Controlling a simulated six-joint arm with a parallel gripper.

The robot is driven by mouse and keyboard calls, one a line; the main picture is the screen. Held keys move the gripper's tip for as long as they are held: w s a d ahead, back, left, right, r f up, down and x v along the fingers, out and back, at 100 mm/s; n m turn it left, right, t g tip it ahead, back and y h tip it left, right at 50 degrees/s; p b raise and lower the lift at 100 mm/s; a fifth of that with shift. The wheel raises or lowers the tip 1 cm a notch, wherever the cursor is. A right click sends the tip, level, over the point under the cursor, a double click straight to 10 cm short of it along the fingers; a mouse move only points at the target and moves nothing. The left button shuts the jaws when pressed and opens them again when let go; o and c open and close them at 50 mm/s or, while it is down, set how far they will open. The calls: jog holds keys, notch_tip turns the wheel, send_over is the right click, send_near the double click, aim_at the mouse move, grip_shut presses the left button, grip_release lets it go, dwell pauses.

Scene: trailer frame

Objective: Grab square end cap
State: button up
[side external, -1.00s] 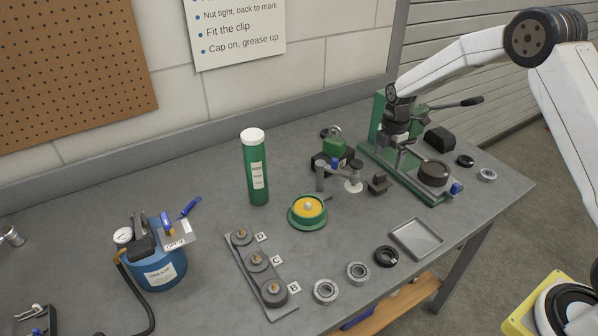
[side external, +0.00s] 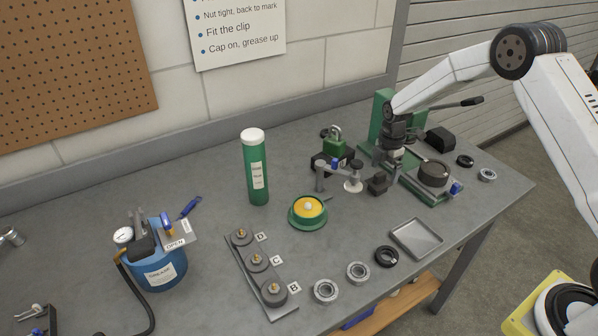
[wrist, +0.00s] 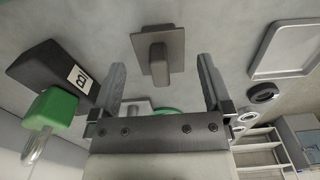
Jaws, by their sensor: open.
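The square end cap is a dark grey square plate with a raised block on it. It sits on the bench in the side view (side external: 377,184) and near the top centre of the wrist view (wrist: 157,52). My gripper (wrist: 162,68) is open and empty, with one finger on each side of the cap's picture. In the side view my gripper (side external: 391,166) is just above and to the right of the cap. Its fingers are small and partly blend with the green press there. I cannot tell the exact gap to the cap.
A black block marked B (wrist: 60,72) with a green padlock (wrist: 48,108) stands close on the left in the wrist view. The green press (side external: 383,105) is just behind my gripper. A shallow grey tray (side external: 416,238) and a green-rimmed yellow dish (side external: 293,218) lie nearby.

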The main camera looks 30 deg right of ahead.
aim_at(381, 181)
jog(key=shift+a+f, duration=0.15)
jog(key=shift+f, duration=2.3)
jog(key=c, duration=1.1)
jog(key=shift+r, duration=0.2)
jog(key=shift+w+r, duration=0.1)
jog(key=shift+r, duration=0.75)
jog(key=s+r, duration=0.3)
jog(key=s, duration=0.1)
jog(key=s+a+r, duration=0.1)
jog(key=s+r, duration=0.3)
jog(key=s, duration=0.1)
jog(key=s+a+r, duration=0.1)
jog(key=s+r, duration=0.3)
jog(key=s, duration=0.1)
jog(key=shift+a, duration=0.1)
